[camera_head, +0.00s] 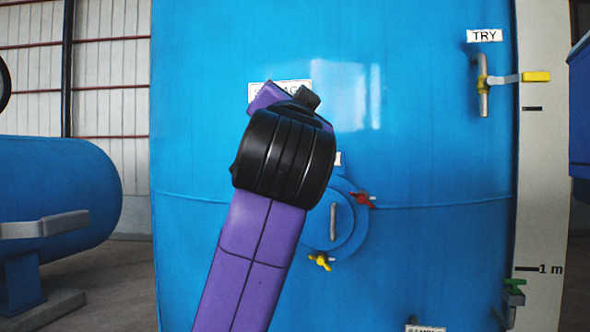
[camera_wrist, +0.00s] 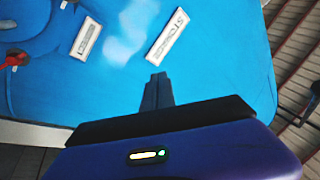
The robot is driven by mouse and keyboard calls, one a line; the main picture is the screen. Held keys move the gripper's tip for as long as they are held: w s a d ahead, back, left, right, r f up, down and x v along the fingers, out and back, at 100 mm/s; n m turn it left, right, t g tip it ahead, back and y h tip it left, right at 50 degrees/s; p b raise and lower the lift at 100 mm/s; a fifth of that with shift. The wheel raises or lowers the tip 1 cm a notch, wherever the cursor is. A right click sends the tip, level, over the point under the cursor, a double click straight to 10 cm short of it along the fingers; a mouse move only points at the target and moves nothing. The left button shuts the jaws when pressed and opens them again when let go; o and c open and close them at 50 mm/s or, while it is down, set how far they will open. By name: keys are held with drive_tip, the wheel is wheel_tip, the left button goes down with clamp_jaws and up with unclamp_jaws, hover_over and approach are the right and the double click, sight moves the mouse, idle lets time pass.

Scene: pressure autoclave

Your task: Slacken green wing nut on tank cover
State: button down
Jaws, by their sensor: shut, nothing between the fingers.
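The round blue tank cover (camera_head: 350,238) is on the front of the large blue tank, partly hidden behind my arm. A red wing nut (camera_head: 364,199) is at its upper right and a yellow wing nut (camera_head: 321,261) at its bottom.
A STORAGE label (camera_wrist: 167,37) and a smaller label (camera_wrist: 86,38) are on the tank wall. A yellow-handled TRY valve (camera_head: 483,82) is at upper right, a green-handled valve (camera_head: 514,286) at lower right. A blue horizontal tank (camera_head: 60,185) stands left.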

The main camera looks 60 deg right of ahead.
wheel_tip(320, 180, down, 8)
drive_tip(key=s+d+m+g+y, duration=0.2)
drive_tip(key=d+m+g+y, duration=0.1)
drive_tip(key=y, duration=0.2)
drive_tip(key=w+d+f+p, duration=0.3)
drive_tip(key=w+d+f, duration=0.1)
drive_tip(key=w+d, duration=0.3)
drive_tip(key=shift+w, duration=0.7)
